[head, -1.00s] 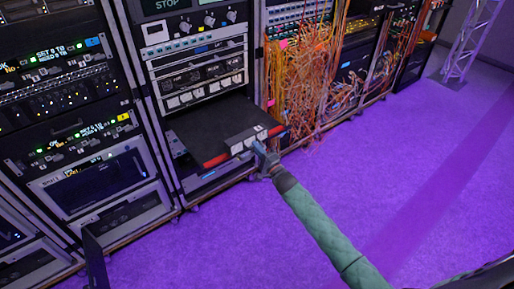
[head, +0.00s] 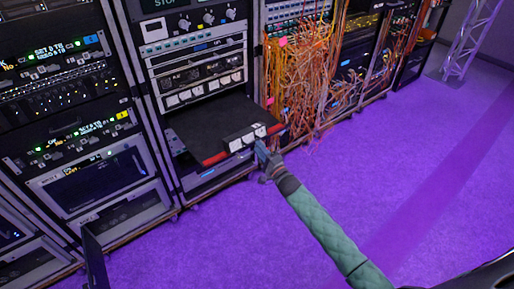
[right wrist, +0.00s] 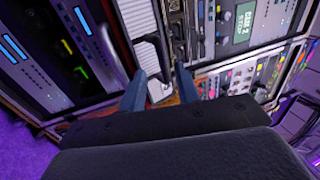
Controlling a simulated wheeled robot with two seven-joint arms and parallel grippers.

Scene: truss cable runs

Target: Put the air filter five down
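A black pull-out shelf (head: 215,125) juts from the middle rack, with red grips on its front edge. A few small white blocks (head: 240,142) stand in a row along that edge; I cannot tell which, if any, is air filter five. My right gripper (head: 261,151) is just in front of the right end of this row. In the right wrist view, its two blue-grey fingers (right wrist: 160,90) are apart, with a pale block (right wrist: 158,91) between or beyond them; I see no clear grip. A light ribbed panel (right wrist: 150,55) lies beyond. My left gripper is not seen.
A rack with lit displays (head: 75,130) stands at the left. Tangled orange cables (head: 305,85) hang on the rack just right of the shelf. The purple floor (head: 410,165) to the right is open, with a metal truss (head: 470,40) at the back.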

